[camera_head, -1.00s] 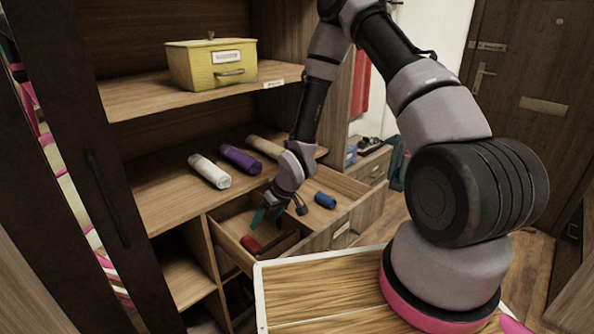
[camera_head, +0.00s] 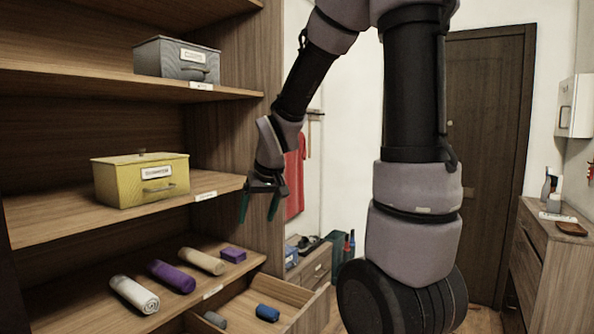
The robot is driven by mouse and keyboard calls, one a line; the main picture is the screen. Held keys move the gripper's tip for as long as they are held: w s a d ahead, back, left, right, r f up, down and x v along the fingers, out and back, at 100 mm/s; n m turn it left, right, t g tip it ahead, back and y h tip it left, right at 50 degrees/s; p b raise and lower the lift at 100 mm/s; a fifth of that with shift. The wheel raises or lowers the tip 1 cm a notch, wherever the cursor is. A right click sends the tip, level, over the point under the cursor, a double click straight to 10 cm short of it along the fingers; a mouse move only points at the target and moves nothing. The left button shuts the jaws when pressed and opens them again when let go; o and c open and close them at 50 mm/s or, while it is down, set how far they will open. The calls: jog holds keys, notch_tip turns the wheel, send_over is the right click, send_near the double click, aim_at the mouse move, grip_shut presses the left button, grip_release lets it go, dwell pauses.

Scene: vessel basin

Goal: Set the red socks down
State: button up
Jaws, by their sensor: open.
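My gripper (camera_head: 259,207) is open and empty, with its green-tipped fingers pointing down. It hangs in front of the shelf unit, to the right of the yellow box. The open drawer (camera_head: 311,307) is below it, cut off by the lower picture edge. A rolled blue item (camera_head: 267,313) and a rolled grey item (camera_head: 215,320) lie in its visible part. The red socks are not in view now.
A yellow box (camera_head: 140,182) and a grey box (camera_head: 176,62) stand on the shelves. A white roll (camera_head: 134,294), a purple roll (camera_head: 171,276), a tan roll (camera_head: 202,261) and a small purple item (camera_head: 233,255) lie on the lower shelf.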

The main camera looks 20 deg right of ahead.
jog(key=s+d+r+m+t, duration=0.1)
jog(key=s+d+r+m, duration=0.1)
jog(key=s+r, duration=0.4)
jog(key=s+d+r+m+t, duration=0.1)
jog(key=s+d+r+m, duration=0.1)
jog(key=s+r, duration=0.5)
jog(key=s, duration=0.3)
jog(key=shift+s+r+y, duration=0.15)
jog(key=shift+r+y, duration=0.1)
jog(key=shift+y, duration=0.15)
